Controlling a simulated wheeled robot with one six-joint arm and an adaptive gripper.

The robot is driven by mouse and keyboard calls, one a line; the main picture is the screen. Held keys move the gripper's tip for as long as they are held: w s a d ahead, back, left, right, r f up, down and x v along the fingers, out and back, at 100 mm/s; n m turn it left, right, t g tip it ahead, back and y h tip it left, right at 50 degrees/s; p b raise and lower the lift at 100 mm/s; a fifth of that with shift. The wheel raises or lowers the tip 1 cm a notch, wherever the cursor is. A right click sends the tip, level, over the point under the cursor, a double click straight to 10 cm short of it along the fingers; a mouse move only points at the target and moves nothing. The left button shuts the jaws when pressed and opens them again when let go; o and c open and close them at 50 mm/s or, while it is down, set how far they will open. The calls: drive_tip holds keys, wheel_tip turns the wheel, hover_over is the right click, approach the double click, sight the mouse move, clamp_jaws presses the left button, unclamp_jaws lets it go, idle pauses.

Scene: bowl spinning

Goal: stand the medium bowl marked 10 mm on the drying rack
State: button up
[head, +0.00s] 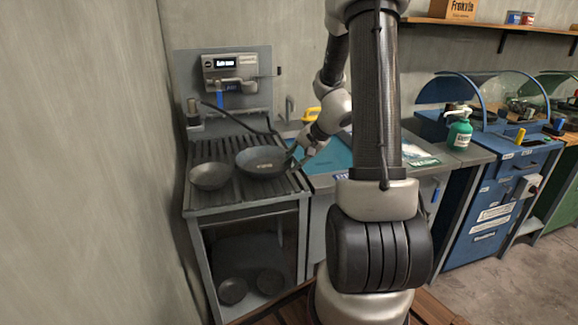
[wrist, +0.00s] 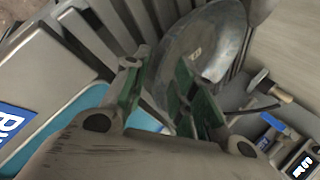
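A dark grey bowl (head: 262,162) rests on the slatted rack (head: 243,202) at the left in the head view. A somewhat smaller-looking grey bowl (head: 209,177) sits to its left on the same slats. In the wrist view the nearer bowl (wrist: 208,42) appears tilted and carries a small pale mark too blurred to read. My gripper (head: 298,153) is at the right side of this bowl. In the wrist view its green-padded fingers (wrist: 160,82) stand apart, with the bowl's edge just beyond or between them; contact cannot be told.
A control panel (head: 232,65) with a blue-handled tap stands behind the rack. Two dark bowls (head: 232,291) lie on the shelf below. A blue-topped bench (head: 335,150) adjoins on the right, with a green bottle (head: 459,133) farther along. The wall closes off the left.

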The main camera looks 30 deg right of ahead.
drive_tip(key=a+v, duration=0.1)
drive_tip(key=v, duration=0.8)
drive_tip(key=s+a+r+n+g, duration=0.2)
drive_tip(key=s+a+r+n, duration=0.4)
drive_tip(key=s+a+r, duration=0.3)
drive_tip(key=s+a+r+n+h, duration=0.2)
drive_tip(key=s+n, duration=0.4)
drive_tip(key=s, duration=0.6)
drive_tip(key=shift+r+h, duration=0.4)
drive_tip(key=shift+h, duration=0.3)
drive_tip(key=shift+s, duration=0.15)
